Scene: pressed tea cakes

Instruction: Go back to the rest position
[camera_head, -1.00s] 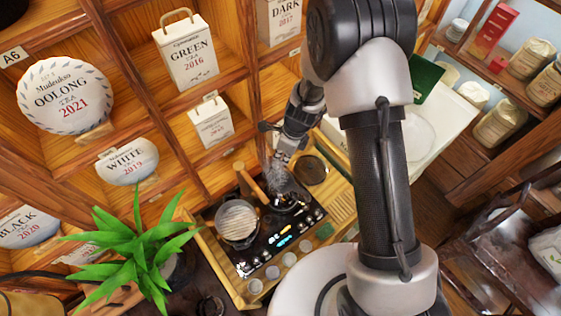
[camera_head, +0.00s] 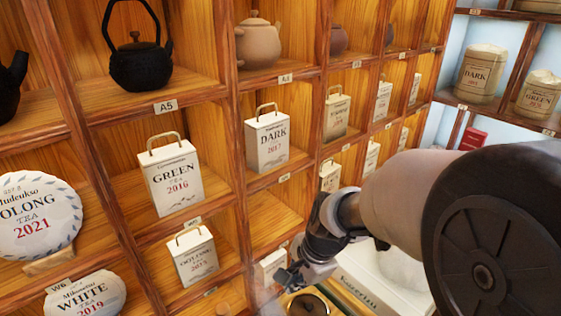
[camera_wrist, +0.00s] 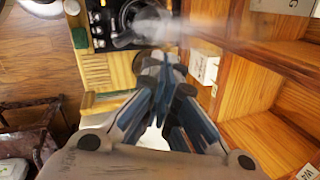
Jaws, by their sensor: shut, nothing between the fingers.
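My gripper (camera_wrist: 158,62) is shut and empty, its fingertips together in the middle of the wrist view. In the head view my gripper (camera_head: 290,277) hangs in front of the lower shelves, beside a small white box (camera_head: 270,265) partly hidden behind it. In the wrist view a tea tray with a dark panel (camera_wrist: 115,25) and a wooden slatted part (camera_wrist: 96,70) lies beyond the fingertips. Whitish steam (camera_wrist: 195,35) drifts over the tray's dark end.
Wooden shelves with tea boxes such as the GREEN 2016 box (camera_head: 172,178) and the DARK 2017 box (camera_head: 267,140) stand close on the left. A black kettle (camera_head: 136,62) and a clay teapot (camera_head: 259,42) sit above. A dark-framed chair (camera_wrist: 28,132) stands left in the wrist view.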

